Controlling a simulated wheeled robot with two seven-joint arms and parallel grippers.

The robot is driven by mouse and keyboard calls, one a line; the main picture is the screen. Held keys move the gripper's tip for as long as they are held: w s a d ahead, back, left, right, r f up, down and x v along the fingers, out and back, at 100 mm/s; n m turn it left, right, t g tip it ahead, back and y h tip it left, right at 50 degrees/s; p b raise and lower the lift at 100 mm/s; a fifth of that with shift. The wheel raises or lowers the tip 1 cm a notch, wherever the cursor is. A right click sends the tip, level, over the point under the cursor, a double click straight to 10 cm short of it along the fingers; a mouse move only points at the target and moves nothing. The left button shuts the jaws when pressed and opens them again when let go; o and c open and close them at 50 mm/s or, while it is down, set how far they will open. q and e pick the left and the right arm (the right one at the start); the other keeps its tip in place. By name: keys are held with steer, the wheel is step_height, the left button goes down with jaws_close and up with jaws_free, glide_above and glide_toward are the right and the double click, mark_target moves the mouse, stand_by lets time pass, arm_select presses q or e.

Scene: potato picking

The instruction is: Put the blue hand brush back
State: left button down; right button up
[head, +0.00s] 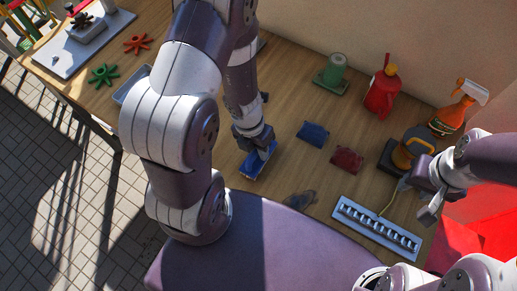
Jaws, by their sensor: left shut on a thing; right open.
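The blue hand brush (255,170) is at my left gripper (262,148), near the front middle of the wooden table. My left gripper points down and is shut on it. The gripper and arm cover part of the brush, and I cannot tell whether it touches the table.
A blue pad (313,134) and a dark red pad (347,159) lie right of the brush. A green cup (334,69), red bottle (381,94), orange spray bottle (452,115) and yellow-black tool (408,153) stand farther back.

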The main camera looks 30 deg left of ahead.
arm_select(q)
steer(key=shift+f, duration=0.1)
steer(key=c, duration=1)
jaws_free()
steer(key=shift+o, duration=0.2)
